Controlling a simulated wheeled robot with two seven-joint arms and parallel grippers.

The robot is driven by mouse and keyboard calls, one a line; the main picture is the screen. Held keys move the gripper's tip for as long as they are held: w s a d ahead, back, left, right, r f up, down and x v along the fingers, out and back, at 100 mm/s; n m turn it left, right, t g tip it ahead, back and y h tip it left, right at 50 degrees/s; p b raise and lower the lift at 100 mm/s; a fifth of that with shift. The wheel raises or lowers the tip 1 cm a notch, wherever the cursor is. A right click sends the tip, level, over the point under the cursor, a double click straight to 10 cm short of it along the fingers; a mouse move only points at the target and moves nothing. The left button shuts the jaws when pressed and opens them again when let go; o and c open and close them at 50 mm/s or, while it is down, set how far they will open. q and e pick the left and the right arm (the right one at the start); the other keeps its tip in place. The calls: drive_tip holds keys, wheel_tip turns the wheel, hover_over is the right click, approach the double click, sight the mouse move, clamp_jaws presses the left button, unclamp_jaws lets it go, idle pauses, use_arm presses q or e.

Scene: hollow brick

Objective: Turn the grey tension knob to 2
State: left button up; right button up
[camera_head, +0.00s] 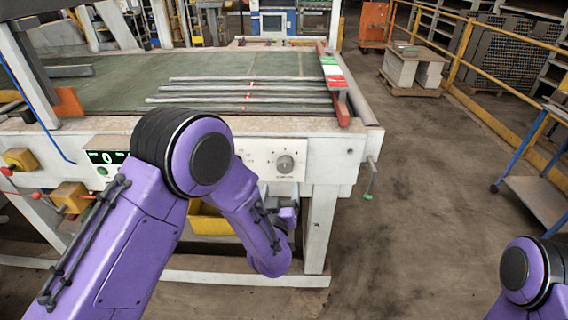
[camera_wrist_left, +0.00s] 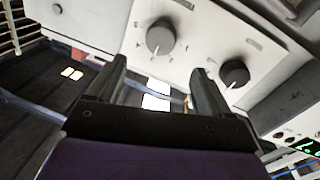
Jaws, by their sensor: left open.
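The grey knob (camera_head: 285,163) sits on a white panel on the front of the machine. It also shows in the left wrist view (camera_wrist_left: 160,38), with a light pointer mark; the numbers around it are too small to read. A darker, black knob (camera_wrist_left: 234,73) sits to its right there, and my arm hides it in the head view. My left gripper (camera_wrist_left: 162,70) is open and empty, its fingers below the grey knob in the wrist view and apart from it. In the head view its fingers are not clear. My right gripper is out of view.
A display (camera_head: 107,157) on the machine's front reads 0. Several long bars lie on the machine's green bed (camera_head: 110,88). Yellow knobbed boxes (camera_head: 70,196) are at the left. Open floor (camera_head: 420,210) lies at the right, with a blue trolley at the edge.

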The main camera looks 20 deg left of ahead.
sight(285, 169)
use_arm(q)
drive_tip(key=w, duration=0.3)
drive_tip(key=w+a+p, duration=0.1)
drive_tip(key=w, duration=0.2)
drive_tip(key=w+a+p, duration=0.1)
drive_tip(key=w, duration=0.2)
drive_tip(key=shift+w+f, duration=0.2)
drive_tip(key=shift+w, duration=0.05)
drive_tip(key=c, duration=1)
